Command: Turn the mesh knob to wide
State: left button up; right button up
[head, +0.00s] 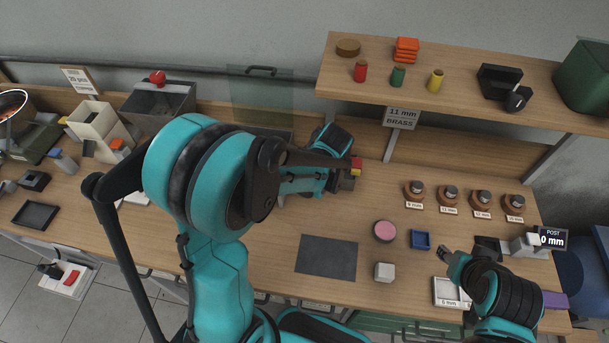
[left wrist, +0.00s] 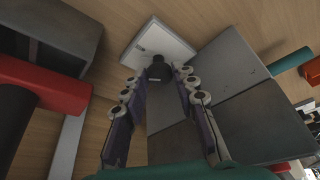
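A dark round knob (left wrist: 160,69) stands on a pale square plate (left wrist: 150,42) in the left wrist view; I take it for the mesh knob. I cannot read its setting. My left gripper (left wrist: 158,80) has its two fingers apart, with the knob between or just beyond the tips. The right fingertip is very near the knob; contact cannot be told. In the head view my left arm's large teal joint covers much of the middle, and I cannot make out the left fingertips or the knob. My right gripper (head: 443,254) is above the front right of the bench, by a white tray (head: 441,294).
Grey boxy surfaces (left wrist: 225,65) lie right of the knob, and a red bar (left wrist: 45,80) lies left. On the bench (head: 350,215) are a dark mat (head: 327,258), a pink disc (head: 385,231), a blue tray (head: 420,239) and a light block (head: 384,272). A shelf (head: 465,62) overhangs the back right.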

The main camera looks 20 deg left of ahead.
pick_arm(q)
grip_shut()
jog(key=shift+s+a+m+t+h, duration=0.1)
jog(key=shift+m+t+h, duration=0.3)
jog(key=shift+m, duration=1.05)
jog(key=shift+s+a+m+t+h, duration=0.1)
jog(key=shift+m+t+h, duration=0.3)
jog(key=shift+m, duration=1.05)
jog(key=o, duration=0.7)
grip_release()
jog(key=shift+c, duration=0.2)
